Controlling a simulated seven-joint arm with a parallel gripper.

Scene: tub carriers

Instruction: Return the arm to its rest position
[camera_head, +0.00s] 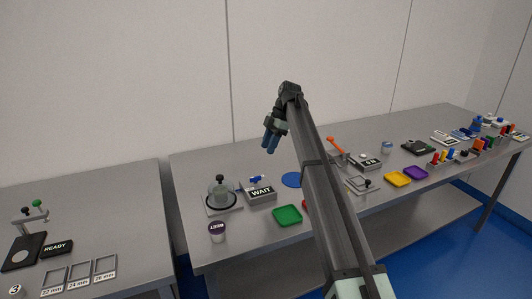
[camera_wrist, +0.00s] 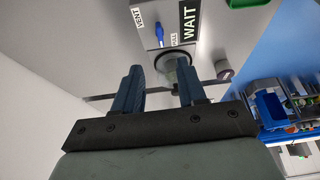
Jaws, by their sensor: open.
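My gripper (camera_head: 269,143) is raised above the middle of the long grey table (camera_head: 330,222), with its blue fingers pointing down. In the wrist view, my gripper (camera_wrist: 158,90) shows two blue fingers spread apart with nothing between them. It touches nothing. My arm reaches up from the bottom of the head view and hides part of the table behind it.
Below are a domed device (camera_head: 219,192), a WAIT sign (camera_head: 261,193), a green tray (camera_head: 287,215), a purple-labelled tub (camera_head: 217,231) and a blue disc (camera_head: 292,180). Yellow (camera_head: 397,179) and purple (camera_head: 416,172) trays lie right. A second table (camera_head: 110,215) stands left, across a gap.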

